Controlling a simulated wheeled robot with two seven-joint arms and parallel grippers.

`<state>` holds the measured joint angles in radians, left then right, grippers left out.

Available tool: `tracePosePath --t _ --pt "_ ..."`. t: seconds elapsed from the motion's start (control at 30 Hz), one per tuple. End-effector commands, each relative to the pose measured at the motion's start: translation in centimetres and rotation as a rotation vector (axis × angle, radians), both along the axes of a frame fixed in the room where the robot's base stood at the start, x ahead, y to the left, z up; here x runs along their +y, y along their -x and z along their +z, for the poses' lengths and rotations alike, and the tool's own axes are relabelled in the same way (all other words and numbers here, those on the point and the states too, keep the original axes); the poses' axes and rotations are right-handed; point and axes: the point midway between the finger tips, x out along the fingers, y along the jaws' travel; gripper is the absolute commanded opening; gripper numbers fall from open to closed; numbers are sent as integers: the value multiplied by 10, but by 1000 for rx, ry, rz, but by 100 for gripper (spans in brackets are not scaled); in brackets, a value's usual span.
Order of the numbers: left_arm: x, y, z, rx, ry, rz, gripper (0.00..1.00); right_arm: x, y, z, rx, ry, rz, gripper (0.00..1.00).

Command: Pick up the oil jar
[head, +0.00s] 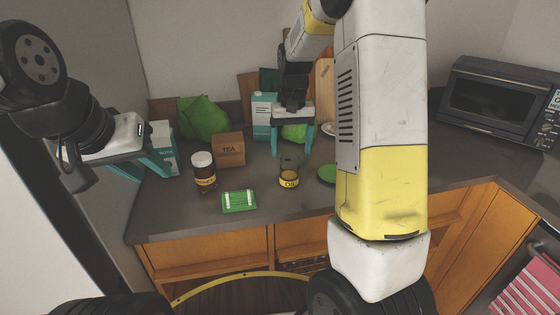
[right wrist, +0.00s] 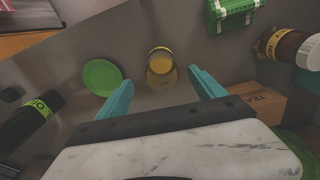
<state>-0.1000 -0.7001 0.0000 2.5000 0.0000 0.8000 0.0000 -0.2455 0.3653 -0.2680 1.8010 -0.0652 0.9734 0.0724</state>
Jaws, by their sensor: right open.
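The oil jar (head: 289,175) is a small glass jar with a yellow label, upright on the dark counter. In the right wrist view the jar (right wrist: 160,66) shows between the fingertips and beyond them. My right gripper (head: 291,152) is open and empty, pointing down above and slightly behind the jar, not touching it. Its teal fingers also show in the right wrist view (right wrist: 160,82). My left gripper (head: 154,174) is at the far left, its fingers apart, with nothing seen between them, away from the jar.
A tea box (head: 229,151), a brown jar with a white lid (head: 203,170) and a green-and-white package (head: 239,201) stand left of the jar. A green disc (head: 326,173) lies to its right. A black bottle (right wrist: 30,122) shows in the right wrist view. A microwave (head: 495,100) stands far right.

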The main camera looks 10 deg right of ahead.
Motion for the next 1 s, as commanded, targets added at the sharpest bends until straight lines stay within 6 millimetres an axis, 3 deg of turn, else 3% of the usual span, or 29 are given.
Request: tracePosePath --t 0.63,0.97,1.0 --pt "0 0 0 0 0 0 36 4 0 -78 18 12 0 79" --pt "0 0 0 0 0 0 36 3 -1 -86 13 11 0 79" --pt "0 0 0 0 0 0 36 3 -1 -86 13 11 0 73"
